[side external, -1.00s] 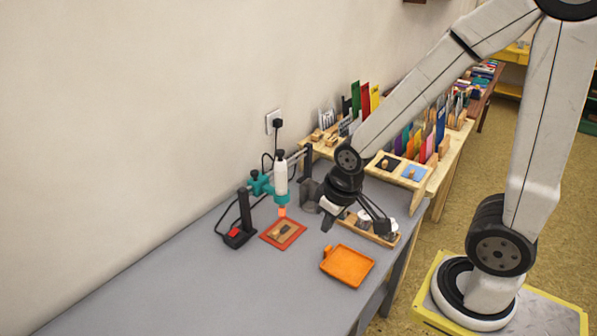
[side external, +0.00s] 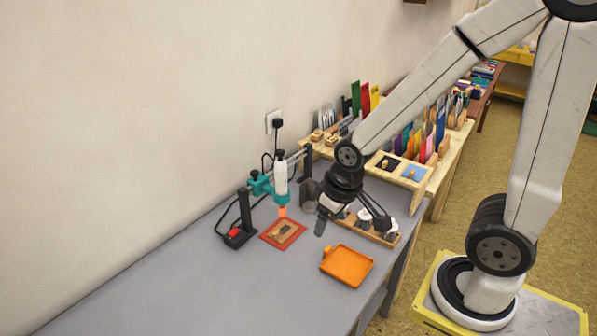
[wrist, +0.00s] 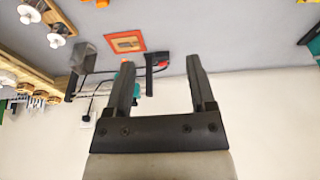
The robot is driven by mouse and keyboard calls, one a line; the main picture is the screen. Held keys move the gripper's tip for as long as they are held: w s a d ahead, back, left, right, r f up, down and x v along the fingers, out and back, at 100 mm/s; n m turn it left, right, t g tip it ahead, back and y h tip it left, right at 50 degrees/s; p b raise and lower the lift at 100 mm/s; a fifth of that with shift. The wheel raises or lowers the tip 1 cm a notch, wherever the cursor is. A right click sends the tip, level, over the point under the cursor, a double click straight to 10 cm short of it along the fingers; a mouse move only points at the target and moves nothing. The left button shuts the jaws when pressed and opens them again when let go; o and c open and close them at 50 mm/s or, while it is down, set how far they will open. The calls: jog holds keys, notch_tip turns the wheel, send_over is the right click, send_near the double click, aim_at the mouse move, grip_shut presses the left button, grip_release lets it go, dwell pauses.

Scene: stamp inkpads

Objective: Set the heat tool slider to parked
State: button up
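The heat tool (side external: 281,178), a white body with teal fittings and a glowing orange nozzle, hangs upright on a rail (side external: 294,158) between two black posts. Its nozzle points down over a red mat (side external: 270,236) with a small brown and dark piece on it. In the wrist view the tool is mostly hidden behind my left finger; a bit of teal (wrist: 125,68) shows. My gripper (side external: 352,226) is open and empty, above the table to the right of the tool and apart from it. Both fingers also show spread in the wrist view (wrist: 162,68).
An orange tray (side external: 347,267) lies in front of my gripper. A wooden rack with white-topped pieces (side external: 382,238) stands close behind it. A grey cup (side external: 309,194) is beside the right post. A black base with a red switch (side external: 238,236) is at the left post. The table's left front is clear.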

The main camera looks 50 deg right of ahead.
jog(key=shift+w+v, duration=0.5)
jog(key=shift+v, duration=1.7)
jog(key=w+d+n+h, duration=1)
jog(key=w+d+n, duration=0.15)
jog(key=n, duration=0.35)
jog(key=w+a+n+t+h, duration=0.35)
jog(key=w+n+t, duration=0.75)
jog(key=w, duration=0.4)
jog(key=n, duration=0.1)
send_near(255, 174)
jog(key=r+x, duration=0.1)
jog(key=x, duration=0.2)
jog(key=shift+w+f+g+y, duration=0.15)
jog(key=shift+g+y, duration=0.2)
jog(key=shift+g, duration=0.05)
jog(key=shift+d, duration=0.1)
jog(key=shift+x, duration=3.85)
